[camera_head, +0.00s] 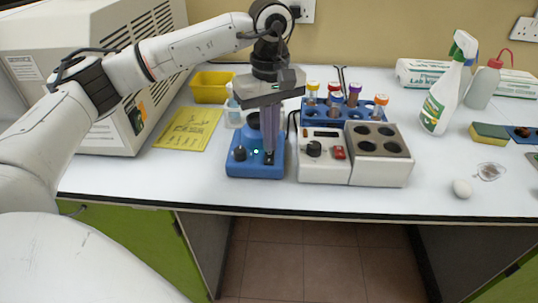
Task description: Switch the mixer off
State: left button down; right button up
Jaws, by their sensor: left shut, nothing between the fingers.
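The mixer (240,167) is a small blue unit near the front edge of the bench, with a black knob (239,153), a lit green light (256,152) and a dark switch (269,157) on its front. My left gripper (270,150) points straight down over it, fingers shut and empty. The fingertips are at or just above the switch; I cannot tell whether they touch it. The gripper and fingers hide part of the mixer's top. My right gripper is not in view.
A white heater block (380,172) with a red switch (339,153) stands close right of the mixer. Behind it is a blue rack (320,114) of capped tubes. A small bottle (232,112), yellow tray (210,88) and spray bottle (440,95) stand around.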

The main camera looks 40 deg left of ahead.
pick_arm(q)
jog(key=shift+f+b, duration=0.45)
jog(key=shift+f, duration=0.25)
jog(key=shift+r, duration=0.2)
notch_tip(320, 180, up, 7)
jog(key=p, duration=0.5)
jog(key=shift+f, duration=0.15)
dwell(0.6)
